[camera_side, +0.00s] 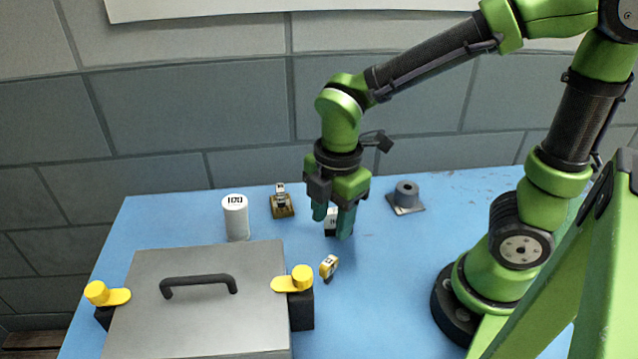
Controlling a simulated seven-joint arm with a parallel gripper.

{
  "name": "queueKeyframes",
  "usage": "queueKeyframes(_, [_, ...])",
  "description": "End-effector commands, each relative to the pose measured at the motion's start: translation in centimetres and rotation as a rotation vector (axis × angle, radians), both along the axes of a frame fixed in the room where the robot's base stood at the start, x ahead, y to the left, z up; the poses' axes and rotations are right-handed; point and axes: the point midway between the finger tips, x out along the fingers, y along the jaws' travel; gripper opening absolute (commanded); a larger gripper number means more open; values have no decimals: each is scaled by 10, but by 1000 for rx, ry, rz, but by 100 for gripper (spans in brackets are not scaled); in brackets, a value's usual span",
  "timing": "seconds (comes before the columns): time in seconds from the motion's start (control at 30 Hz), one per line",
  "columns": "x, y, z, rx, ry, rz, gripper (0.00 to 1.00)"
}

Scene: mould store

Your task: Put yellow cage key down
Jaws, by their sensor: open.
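Two yellow pieces with round knobs and flat tabs sit on dark blocks at the grey box's sides: a left yellow key (108,295) and a right yellow key (293,280). I cannot tell which is the cage key. A small yellow and white piece (329,267) stands on the blue table, right of the box. My gripper (332,221) points down behind that small piece, open, with teal fingers. A small white block with a dark mark (331,229) shows between the fingers, partly hidden; I cannot tell if they touch it.
The grey box (262,262) has a black handle (198,281) on its lid. A white cylinder (236,219), a brown block with a small white piece (282,205) and a grey cylinder on a plate (405,200) stand farther back.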

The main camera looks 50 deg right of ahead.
Motion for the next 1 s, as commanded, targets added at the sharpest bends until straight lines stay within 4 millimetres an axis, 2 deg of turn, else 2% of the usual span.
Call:
queueKeyframes(0.17, [-2,-27,40,153,-146,-572,46])
queueKeyframes(0.3, [-9,-49,70,357,-229,-1087,46])
queueKeyframes(0.4, [-15,-60,86,503,-254,-1375,46])
queueKeyframes(0.5, [-20,-67,96,618,-255,-1571,46])
queueKeyframes(0.67, [-23,-71,102,698,-248,-1698,46])
queueKeyframes(1.0, [-23,-71,102,699,-246,-1703,46])
